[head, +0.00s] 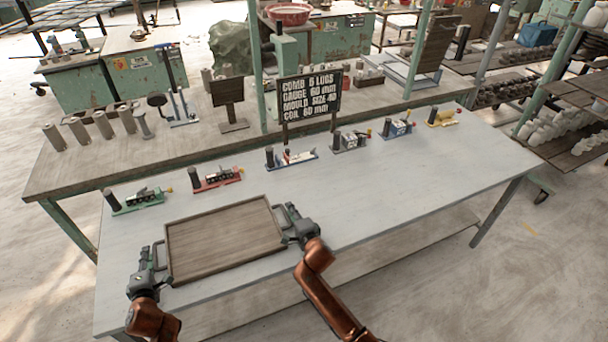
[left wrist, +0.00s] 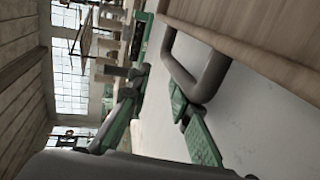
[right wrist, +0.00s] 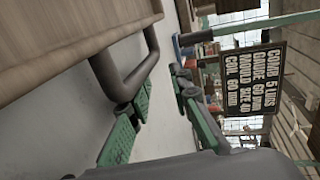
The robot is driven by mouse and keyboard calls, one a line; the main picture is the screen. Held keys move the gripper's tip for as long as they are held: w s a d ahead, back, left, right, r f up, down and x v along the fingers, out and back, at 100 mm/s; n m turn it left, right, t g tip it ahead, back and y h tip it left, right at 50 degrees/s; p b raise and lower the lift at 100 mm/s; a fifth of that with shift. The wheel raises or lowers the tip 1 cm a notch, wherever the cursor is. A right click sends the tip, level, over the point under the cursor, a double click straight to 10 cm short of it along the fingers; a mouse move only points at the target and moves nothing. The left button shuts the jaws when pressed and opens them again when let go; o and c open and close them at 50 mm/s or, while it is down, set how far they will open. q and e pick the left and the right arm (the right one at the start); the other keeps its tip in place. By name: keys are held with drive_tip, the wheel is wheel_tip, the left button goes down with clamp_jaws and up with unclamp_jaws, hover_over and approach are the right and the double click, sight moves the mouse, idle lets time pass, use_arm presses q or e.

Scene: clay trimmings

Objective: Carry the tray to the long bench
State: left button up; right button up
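The tray (head: 225,240) is a flat brown wooden one with a dark handle at each short end. It appears to rest, empty, on the pale bench near its front left. My left gripper (head: 150,262) is at the left handle (head: 158,255); in the left wrist view its green-padded fingers (left wrist: 155,118) are apart, with the handle (left wrist: 195,72) close by one finger. My right gripper (head: 290,226) is at the right handle; in the right wrist view its fingers (right wrist: 162,115) are apart, with the handle (right wrist: 125,75) by one finger. I cannot tell whether either handle lies between the fingers.
Several small tool sets, including a green one (head: 138,200) and a red one (head: 216,179), stand along the pale bench's back edge. A black lettered sign (head: 309,96) stands behind them. A longer brown bench (head: 180,146) runs behind. The pale bench's right part (head: 420,170) is clear.

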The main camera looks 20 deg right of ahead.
use_arm(q)
drive_tip(key=o, duration=0.5)
drive_tip(key=shift+a, duration=0.3)
drive_tip(key=shift+c, duration=0.2)
use_arm(e)
drive_tip(key=shift+d, duration=0.35)
use_arm(q)
drive_tip(key=shift+s+a+f, duration=0.1)
drive_tip(key=shift+a, duration=0.1)
use_arm(e)
drive_tip(key=o, duration=0.6)
drive_tip(key=shift+d, duration=0.1)
drive_tip(key=shift+c, duration=0.2)
drive_tip(key=shift+f, duration=0.1)
use_arm(q)
drive_tip(key=v, duration=0.7)
drive_tip(key=shift+s+r, duration=0.2)
drive_tip(key=shift+s, duration=0.15)
use_arm(e)
drive_tip(key=shift+s, duration=0.1)
use_arm(q)
drive_tip(key=shift+s, duration=0.1)
use_arm(e)
drive_tip(key=shift+s, duration=0.5)
drive_tip(key=shift+r+v, duration=0.2)
drive_tip(key=shift+v, duration=3.3)
